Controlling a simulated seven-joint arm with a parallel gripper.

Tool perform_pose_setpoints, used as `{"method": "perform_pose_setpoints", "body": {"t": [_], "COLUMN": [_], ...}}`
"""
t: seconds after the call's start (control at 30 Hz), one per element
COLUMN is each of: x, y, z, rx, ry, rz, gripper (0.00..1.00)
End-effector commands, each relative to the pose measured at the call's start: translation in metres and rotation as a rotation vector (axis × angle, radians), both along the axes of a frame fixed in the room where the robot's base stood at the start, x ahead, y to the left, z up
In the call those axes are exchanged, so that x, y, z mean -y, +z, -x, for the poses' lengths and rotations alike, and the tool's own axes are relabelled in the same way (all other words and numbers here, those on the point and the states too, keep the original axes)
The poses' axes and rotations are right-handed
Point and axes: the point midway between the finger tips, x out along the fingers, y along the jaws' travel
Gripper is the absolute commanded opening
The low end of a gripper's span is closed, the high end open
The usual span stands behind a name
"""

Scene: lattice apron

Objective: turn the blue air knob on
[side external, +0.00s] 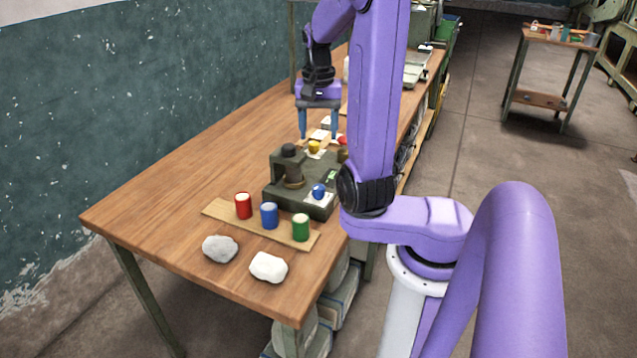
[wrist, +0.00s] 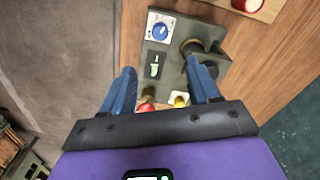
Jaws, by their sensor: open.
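The blue air knob (side external: 319,191) sits on a white plate at the near end of a dark green control box (side external: 297,208) on the wooden bench. In the wrist view the blue knob (wrist: 162,32) shows near the top, with a pale mark on its face. My gripper (side external: 318,137) is open, pointing down beyond the far end of the box. In the wrist view my gripper (wrist: 165,85) has its two blue fingers spread, with nothing held between them. The knob lies ahead of the fingertips, apart from them.
A dark post (side external: 294,172) rises from the box. A yellow knob (side external: 314,147) and a red knob (side external: 343,140) are near the gripper. Red, blue and green cylinders stand on a wooden strip (side external: 213,208). Two pale lumps (side external: 268,267) lie in front. The bench's left side is clear.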

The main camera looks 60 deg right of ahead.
Motion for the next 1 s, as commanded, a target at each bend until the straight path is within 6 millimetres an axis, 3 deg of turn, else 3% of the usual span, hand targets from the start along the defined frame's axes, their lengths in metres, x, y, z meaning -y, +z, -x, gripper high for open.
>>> {"method": "perform_pose_setpoints", "body": {"t": [0.6, 1.0], "x": [-0.001, -0.001], "y": [-0.109, -0.149], "z": [0.001, 0.000], "rx": [-0.004, -0.001], "ry": [-0.001, 0.000], "rz": [-0.008, -0.004], "gripper": [0.61, 0.61]}}
